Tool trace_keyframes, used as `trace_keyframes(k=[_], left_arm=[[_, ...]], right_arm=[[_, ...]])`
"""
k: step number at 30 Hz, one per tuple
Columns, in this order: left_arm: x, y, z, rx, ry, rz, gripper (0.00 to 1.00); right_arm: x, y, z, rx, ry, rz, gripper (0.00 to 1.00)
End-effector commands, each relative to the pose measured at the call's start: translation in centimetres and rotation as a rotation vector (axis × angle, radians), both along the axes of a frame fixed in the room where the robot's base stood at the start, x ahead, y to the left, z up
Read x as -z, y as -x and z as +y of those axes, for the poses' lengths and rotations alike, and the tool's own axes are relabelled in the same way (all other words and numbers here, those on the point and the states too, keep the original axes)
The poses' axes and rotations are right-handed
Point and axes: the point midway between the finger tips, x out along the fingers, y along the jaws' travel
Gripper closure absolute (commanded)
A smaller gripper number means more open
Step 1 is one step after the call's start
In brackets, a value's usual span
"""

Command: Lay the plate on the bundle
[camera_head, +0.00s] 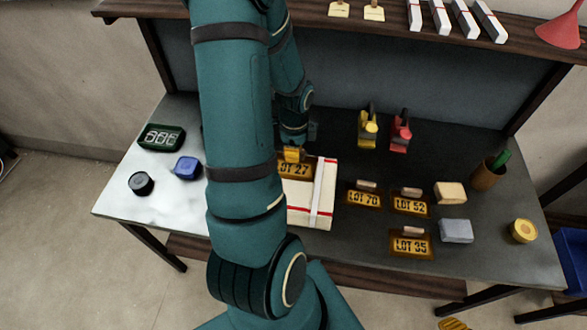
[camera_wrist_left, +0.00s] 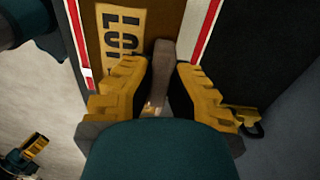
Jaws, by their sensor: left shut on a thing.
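My left gripper (camera_head: 291,154) is shut on the handle (camera_wrist_left: 163,70) of the plate marked LOT 27 (camera_head: 295,170). The plate is orange-brown with dark lettering and also shows in the left wrist view (camera_wrist_left: 124,42). It is over the far left part of the bundle (camera_head: 297,215), a white block with red stripes and a pale band. I cannot tell whether plate and bundle touch. My arm hides part of both. Of my right gripper, a yellow finger (camera_head: 455,323) shows at the bottom edge of the head view; its opening is unclear.
Plates LOT 70 (camera_head: 364,199), LOT 52 (camera_head: 410,207) and LOT 35 (camera_head: 411,245) lie right of the bundle. Beyond them are a tan block (camera_head: 450,193) and grey block (camera_head: 456,231). Yellow (camera_head: 368,133) and red (camera_head: 401,137) tools stand behind. A shelf (camera_head: 400,20) overhangs the back.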

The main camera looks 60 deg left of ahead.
Motion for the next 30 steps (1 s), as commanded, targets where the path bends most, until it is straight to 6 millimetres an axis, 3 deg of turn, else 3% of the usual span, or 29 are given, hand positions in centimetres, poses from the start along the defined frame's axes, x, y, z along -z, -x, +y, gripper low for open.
trace_keyframes(k=[3,10,15,28,29,30], left_arm=[[1.9,0.0,0.0,0.0,0.001,0.002,1.0],[3.5,0.0,0.0,0.001,-0.001,0.001,1.0],[5.9,0.0,0.0,0.001,0.0,0.001,1.0],[6.6,0.0,0.0,0.0,-0.002,-0.001,1.0],[6.6,0.0,0.0,0.0,-0.001,-0.001,0.77],[6.5,0.0,0.0,0.0,-0.001,-0.001,0.65]], right_arm=[[0.3,0.0,0.0,0.0,0.001,0.0,0.53],[0.5,0.0,0.0,0.0,0.001,0.0,0.53],[0.9,0.0,0.1,0.0,0.002,0.0,0.53],[1.3,0.0,0.1,0.0,0.002,0.0,0.53],[1.3,0.0,0.1,0.0,0.002,0.0,0.53],[1.2,0.0,0.1,0.0,0.003,0.001,0.53]])
